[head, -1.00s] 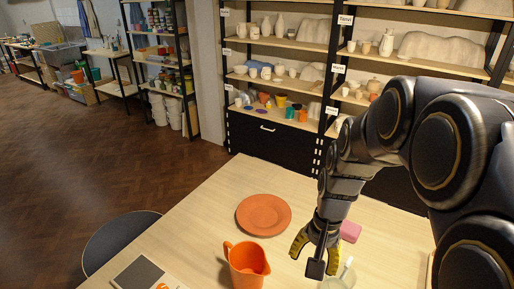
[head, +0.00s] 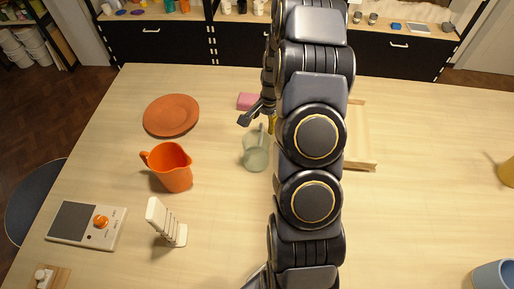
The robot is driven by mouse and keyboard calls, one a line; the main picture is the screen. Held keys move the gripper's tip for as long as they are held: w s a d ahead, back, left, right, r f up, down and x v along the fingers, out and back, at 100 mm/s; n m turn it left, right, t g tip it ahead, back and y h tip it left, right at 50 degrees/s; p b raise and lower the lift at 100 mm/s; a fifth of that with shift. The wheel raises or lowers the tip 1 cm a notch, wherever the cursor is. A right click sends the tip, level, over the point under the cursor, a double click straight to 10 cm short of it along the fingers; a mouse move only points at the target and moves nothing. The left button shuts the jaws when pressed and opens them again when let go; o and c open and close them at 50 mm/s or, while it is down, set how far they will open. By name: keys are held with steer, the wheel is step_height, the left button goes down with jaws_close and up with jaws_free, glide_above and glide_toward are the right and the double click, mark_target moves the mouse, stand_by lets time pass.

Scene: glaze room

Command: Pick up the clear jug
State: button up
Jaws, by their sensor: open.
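The clear jug (head: 256,154) stands upright on the table, pale green and see-through, just left of my arm. Its right side is close to my arm links, which may hide part of it. My gripper (head: 271,125) is at the far side of the jug, mostly hidden behind my arm. Only a bit of a yellow finger and a dark part beside it show. It is open, and I cannot tell whether it touches the jug.
An orange jug (head: 174,170) and a terracotta plate (head: 171,115) stand to the left. A white rack (head: 166,225), a scale (head: 87,225), a pink block (head: 247,101) and a wooden tray (head: 360,164) are around. A blue mug (head: 493,275) is front right.

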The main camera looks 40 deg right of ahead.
mark_target(258, 146)
steer(key=f, duration=0.4)
steer(key=shift+w+a+f, duration=0.1)
steer(key=shift+w+f, duration=0.1)
steer(key=shift+w, duration=0.15)
jaws_close()
